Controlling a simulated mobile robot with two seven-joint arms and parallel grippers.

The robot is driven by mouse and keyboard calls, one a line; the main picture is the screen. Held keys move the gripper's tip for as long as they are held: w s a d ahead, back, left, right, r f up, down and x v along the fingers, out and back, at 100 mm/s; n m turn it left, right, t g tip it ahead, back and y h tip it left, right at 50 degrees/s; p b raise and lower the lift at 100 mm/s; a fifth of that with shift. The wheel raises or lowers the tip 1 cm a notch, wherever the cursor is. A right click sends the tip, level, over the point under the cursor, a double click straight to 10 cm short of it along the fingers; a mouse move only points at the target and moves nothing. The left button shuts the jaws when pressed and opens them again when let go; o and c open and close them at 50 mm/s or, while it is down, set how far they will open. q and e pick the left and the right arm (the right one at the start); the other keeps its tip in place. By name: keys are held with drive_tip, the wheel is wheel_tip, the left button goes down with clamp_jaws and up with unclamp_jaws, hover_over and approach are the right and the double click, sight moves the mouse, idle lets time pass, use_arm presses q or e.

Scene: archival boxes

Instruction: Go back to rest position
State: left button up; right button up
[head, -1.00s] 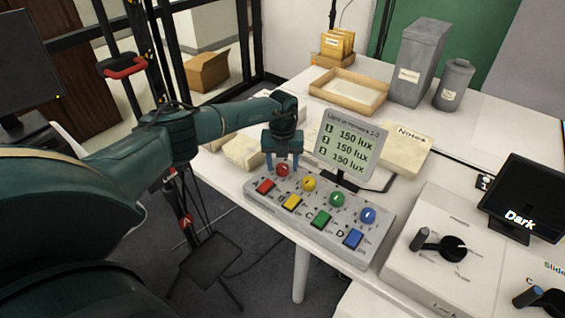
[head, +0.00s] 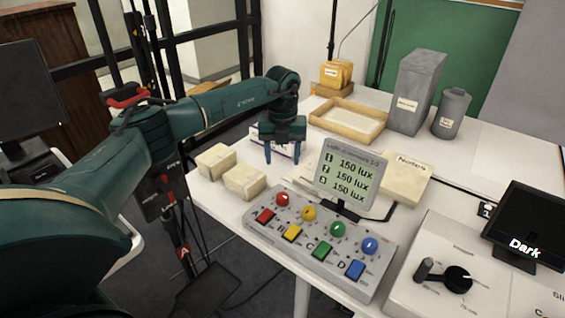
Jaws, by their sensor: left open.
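My left gripper (head: 282,154) is open and empty, fingers pointing down, at the end of the left arm. It is beyond the grey control panel (head: 272,237), apart from its knobs and buttons. A small white and purple box (head: 258,146) lies behind the fingers and is partly hidden by them; I cannot tell whether they touch. The panel has a row of round knobs and a row of square buttons in red, yellow, green and blue. A display (head: 350,178) behind it reads 150 lux on three lines. My right gripper is not in view.
Two cream boxes (head: 245,181) stand left of the display, near the arm. A cream labelled box (head: 405,178) is right of it. A wooden tray (head: 347,121), grey box (head: 415,92) and grey canister (head: 451,112) stand farther back. A "Dark" screen (head: 524,225) is at right.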

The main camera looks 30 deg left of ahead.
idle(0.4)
use_arm(q)
drive_tip(key=s+d+f+m+h, duration=0.1)
drive_tip(key=s+d+f+h, duration=0.1)
drive_tip(key=d, duration=0.5)
drive_tip(key=s+d+f+h, duration=0.1)
drive_tip(key=d+f+h, duration=0.2)
drive_tip(key=d, duration=0.5)
drive_tip(key=s+d+f+m+h, duration=0.1)
drive_tip(key=s+d+f+h, duration=0.1)
drive_tip(key=d, duration=0.5)
drive_tip(key=shift+s+d+f+m+h, duration=0.3)
drive_tip(key=shift+s+f+h, duration=0.05)
drive_tip(key=shift+f+h, duration=0.35)
drive_tip(key=s+d+r+n+t+h+p, duration=0.1)
drive_tip(key=s+d+r+n+t+h, duration=0.15)
drive_tip(key=d+n+h, duration=0.35)
drive_tip(key=s+d+r+n+t+h, duration=0.1)
drive_tip(key=s+d+r+t+h, duration=0.2)
drive_tip(key=d, duration=0.4)
drive_tip(key=s+a+f+n+t+y, duration=0.5)
drive_tip(key=s+a+f+n+y, duration=0.9)
drive_tip(key=n, duration=0.8)
drive_tip(key=shift+s+a+p, duration=0.3)
drive_tip(key=shift+s+p, duration=0.15)
drive_tip(key=shift+s, duration=0.7)
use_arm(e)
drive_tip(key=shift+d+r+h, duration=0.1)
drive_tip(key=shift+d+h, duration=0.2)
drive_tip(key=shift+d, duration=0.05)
